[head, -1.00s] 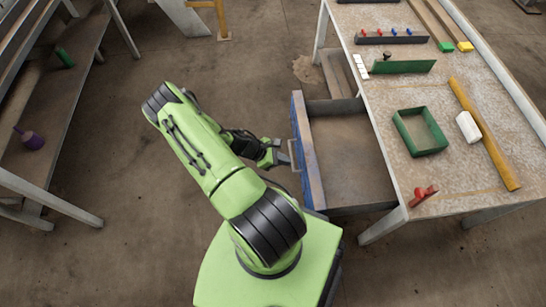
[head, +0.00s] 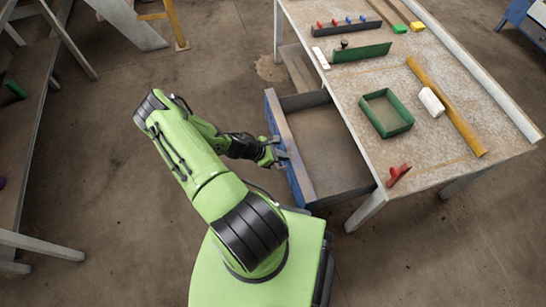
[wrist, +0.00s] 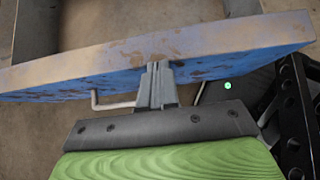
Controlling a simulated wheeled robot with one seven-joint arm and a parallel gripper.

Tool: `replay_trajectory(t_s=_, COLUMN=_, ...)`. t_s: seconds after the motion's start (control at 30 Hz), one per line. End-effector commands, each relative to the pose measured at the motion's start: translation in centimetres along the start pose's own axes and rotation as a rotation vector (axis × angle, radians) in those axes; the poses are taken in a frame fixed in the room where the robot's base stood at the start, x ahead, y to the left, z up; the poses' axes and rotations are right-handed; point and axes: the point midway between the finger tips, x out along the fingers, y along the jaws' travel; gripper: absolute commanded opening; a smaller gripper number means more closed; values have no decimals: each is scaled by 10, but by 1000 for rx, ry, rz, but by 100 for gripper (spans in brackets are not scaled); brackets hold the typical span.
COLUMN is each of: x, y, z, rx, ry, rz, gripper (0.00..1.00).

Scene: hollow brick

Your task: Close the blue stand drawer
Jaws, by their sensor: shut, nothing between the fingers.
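The blue stand drawer (head: 291,160) is pulled out from the left side of the worktable in the head view. Its inside looks empty. In the wrist view its worn blue front (wrist: 210,62) spans the picture. A bent grey metal handle (wrist: 115,106) shows below the front's edge, partly hidden behind my fingers. My gripper (head: 283,154) is at the outer face of the drawer front. In the wrist view my gripper (wrist: 157,68) is shut, with its fingertips against or very close to the blue front, and holds nothing.
The worktable (head: 440,140) carries a green open box (head: 387,113), a yellow bar (head: 446,107), a white block (head: 431,102) and a red piece (head: 398,175). A shelf rack (head: 30,130) stands at the left. Floor between the rack and my arm is clear.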

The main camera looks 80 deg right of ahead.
Motion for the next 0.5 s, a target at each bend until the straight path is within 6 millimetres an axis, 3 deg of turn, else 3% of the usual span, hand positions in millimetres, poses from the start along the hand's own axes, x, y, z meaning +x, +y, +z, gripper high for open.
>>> replay_trajectory(t_s=0.5, x=110, y=-2, z=103, rx=3, ry=-3, rz=-4, gripper=0)
